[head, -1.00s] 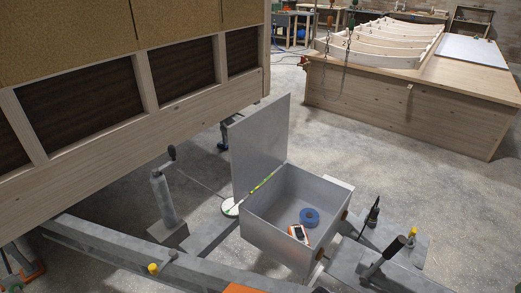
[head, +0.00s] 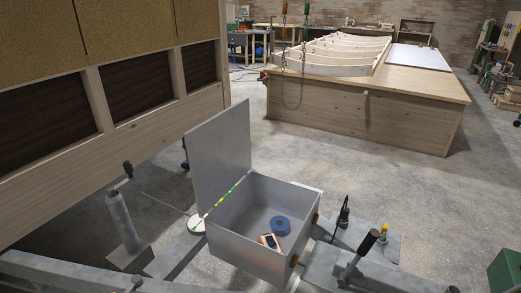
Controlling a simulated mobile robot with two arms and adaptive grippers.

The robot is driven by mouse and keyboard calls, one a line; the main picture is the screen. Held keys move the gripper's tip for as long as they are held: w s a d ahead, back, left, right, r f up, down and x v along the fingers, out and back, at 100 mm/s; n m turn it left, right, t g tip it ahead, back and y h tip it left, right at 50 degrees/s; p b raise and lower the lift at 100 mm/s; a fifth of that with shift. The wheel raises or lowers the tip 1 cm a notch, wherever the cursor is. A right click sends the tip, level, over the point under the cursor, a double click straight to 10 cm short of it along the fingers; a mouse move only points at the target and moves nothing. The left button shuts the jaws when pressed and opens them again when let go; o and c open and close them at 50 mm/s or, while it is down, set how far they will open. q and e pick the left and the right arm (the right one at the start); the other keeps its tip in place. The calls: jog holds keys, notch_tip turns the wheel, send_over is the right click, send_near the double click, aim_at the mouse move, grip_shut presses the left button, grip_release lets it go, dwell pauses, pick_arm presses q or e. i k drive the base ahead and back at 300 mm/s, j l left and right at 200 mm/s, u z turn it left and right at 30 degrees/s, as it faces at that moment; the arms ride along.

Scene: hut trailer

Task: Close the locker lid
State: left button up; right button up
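The locker (head: 235,248) is a grey open-topped metal box mounted on the trailer drawbar, in the lower middle of the head view. Inside lie a blue tape roll (head: 280,225) and a small orange-and-white device (head: 270,241). Neither of my grippers shows in the head view.
A jack post with a crank (head: 120,215) stands left of the locker. A black-handled lever (head: 365,245) and a coupling stand to its right. The wooden hut wall (head: 120,150) rises at left. A wooden platform (head: 365,115) stands behind, with open concrete floor between.

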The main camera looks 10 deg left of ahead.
aim_at(218, 149)
jog(key=i+j+z, duration=0.1)
jog(key=j+z, duration=0.6)
jog(key=j, duration=0.25)
jog(key=j+z, duration=0.35)
jog(key=k+j, duration=0.1)
jog(key=j, duration=0.85)
jog(key=k+j+z, duration=0.1)
jog(key=j, duration=0.4)
jog(key=k+j, duration=0.1)
jog(key=j, duration=0.4)
jog(key=k+j, duration=0.1)
jog(key=j, duration=0.35)
jog(key=z, duration=0.05)
